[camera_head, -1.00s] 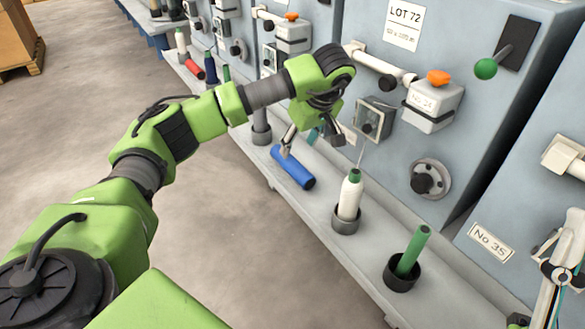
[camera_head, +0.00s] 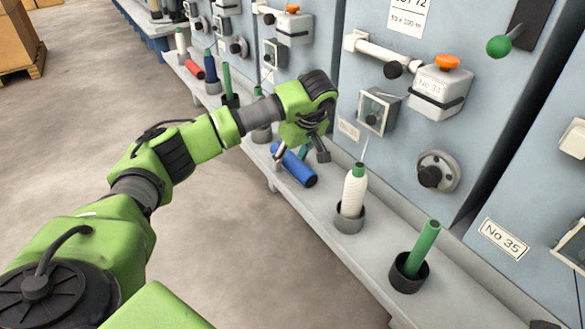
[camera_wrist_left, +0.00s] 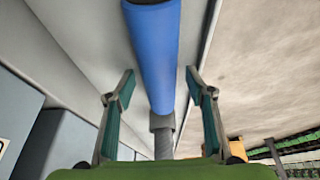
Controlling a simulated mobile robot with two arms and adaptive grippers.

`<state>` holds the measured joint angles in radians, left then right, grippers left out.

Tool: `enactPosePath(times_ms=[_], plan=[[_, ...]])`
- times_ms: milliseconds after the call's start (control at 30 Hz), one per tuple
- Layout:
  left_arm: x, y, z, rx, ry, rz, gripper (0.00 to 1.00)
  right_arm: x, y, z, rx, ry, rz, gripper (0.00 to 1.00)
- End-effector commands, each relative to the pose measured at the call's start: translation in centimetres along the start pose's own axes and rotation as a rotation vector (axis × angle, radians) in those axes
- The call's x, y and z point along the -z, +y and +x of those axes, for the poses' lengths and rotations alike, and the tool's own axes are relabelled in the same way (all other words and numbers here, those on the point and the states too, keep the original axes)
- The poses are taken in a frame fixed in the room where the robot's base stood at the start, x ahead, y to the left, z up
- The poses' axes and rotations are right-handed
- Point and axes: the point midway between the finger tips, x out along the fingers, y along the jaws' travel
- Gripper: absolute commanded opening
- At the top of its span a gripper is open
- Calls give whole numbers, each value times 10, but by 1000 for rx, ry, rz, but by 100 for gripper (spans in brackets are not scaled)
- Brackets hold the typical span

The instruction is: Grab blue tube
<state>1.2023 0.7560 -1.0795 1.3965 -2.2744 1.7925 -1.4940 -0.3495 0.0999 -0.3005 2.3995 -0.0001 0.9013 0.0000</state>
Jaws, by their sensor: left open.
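The blue tube (camera_head: 300,171) lies on its side on the grey ledge in the head view, its upper end partly hidden by my left gripper. My left gripper (camera_head: 300,156) is open and empty, just above the tube, with a finger toward either side of it. In the left wrist view the blue tube (camera_wrist_left: 158,55) runs lengthwise down the middle. The open fingers of my left gripper (camera_wrist_left: 159,82) stand on either side of its line, with gaps to both. I cannot tell how far above the tube they are. My right gripper is not in view.
A white bobbin (camera_head: 354,190) stands in a grey cup right of the blue tube, and a green tube (camera_head: 421,250) leans in a dark cup farther right. Grey machine fronts (camera_head: 490,140) rise behind the ledge (camera_head: 320,215). A red tube (camera_head: 194,69) lies farther left.

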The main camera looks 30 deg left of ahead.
Motion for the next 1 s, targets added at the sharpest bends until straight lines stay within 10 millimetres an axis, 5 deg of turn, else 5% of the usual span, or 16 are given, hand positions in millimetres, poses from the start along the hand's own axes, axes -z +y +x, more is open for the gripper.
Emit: enactPosePath(times_ms=[167, 333, 700, 1000], plan=[[0, 0, -1, -1, 0, 0, 49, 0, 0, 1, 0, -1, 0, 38], [0, 0, -1, -1, 0, 1, 13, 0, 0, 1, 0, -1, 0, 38], [2, 1, -6, -1, 1, 0, 13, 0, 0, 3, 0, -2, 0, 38], [25, 1, -59, -2, 2, 0, 13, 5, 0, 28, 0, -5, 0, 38]])
